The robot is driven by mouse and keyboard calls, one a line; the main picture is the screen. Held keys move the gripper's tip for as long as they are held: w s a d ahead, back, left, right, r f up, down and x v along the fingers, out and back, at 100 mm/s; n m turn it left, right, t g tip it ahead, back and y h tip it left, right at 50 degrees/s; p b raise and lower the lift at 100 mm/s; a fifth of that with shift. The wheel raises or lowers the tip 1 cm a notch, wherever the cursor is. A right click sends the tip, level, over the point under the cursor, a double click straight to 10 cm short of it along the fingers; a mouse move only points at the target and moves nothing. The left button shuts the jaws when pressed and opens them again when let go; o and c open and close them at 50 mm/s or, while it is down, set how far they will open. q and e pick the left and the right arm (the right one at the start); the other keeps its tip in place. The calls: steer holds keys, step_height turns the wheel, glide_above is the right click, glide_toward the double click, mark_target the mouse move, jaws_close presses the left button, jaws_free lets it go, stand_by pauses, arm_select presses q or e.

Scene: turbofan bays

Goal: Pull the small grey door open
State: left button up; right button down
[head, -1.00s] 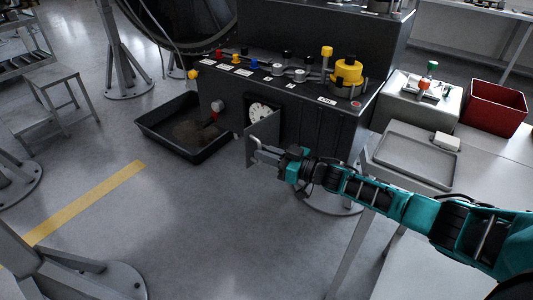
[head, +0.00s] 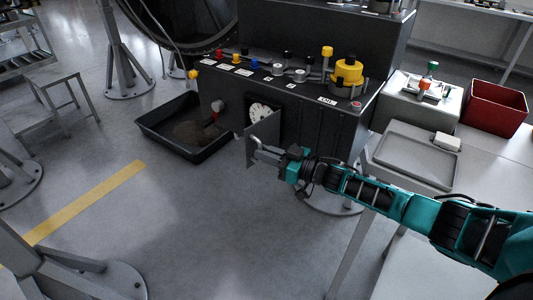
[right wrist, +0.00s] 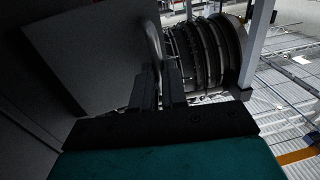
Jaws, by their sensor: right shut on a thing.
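The small grey door (head: 264,132) stands swung out from the front of the dark cabinet (head: 320,125), partly open. A white round dial (head: 259,113) shows in the opening behind it. My right gripper (head: 268,155) is at the door's outer side, shut on its handle. In the right wrist view the door (right wrist: 90,55) is a flat dark panel. The curved metal handle (right wrist: 153,40) runs down to the fingers of the right gripper (right wrist: 159,82). The exact grip point is dark. My left gripper is not in view.
A black tray (head: 165,148) lies on the floor left of the door. Knobs and a yellow cap (head: 347,72) top the cabinet. A table with a grey tray (head: 440,181) and a red bin (head: 497,108) stands at right. The floor before the door is clear.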

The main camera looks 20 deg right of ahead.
steer(key=c, duration=1.2)
jaws_free()
steer(key=shift+w+d+r, duration=0.1)
steer(key=shift+w+d, duration=0.1)
steer(key=shift+d, duration=0.3)
steer(key=shift+w+d+r, duration=0.1)
steer(key=shift+w+d, duration=0.1)
steer(key=shift+d, duration=0.3)
steer(key=shift+a, duration=0.1)
steer(key=shift+r, duration=0.1)
steer(key=shift+r, duration=0.3)
steer(key=shift+s+a+r+p, duration=0.1)
steer(key=shift+r+p, duration=0.5)
steer(key=shift+r, duration=4.15)
steer(key=shift+s+a+r+p, duration=0.1)
steer(key=shift+r+p, duration=0.45)
steer(key=shift+r, duration=4.15)
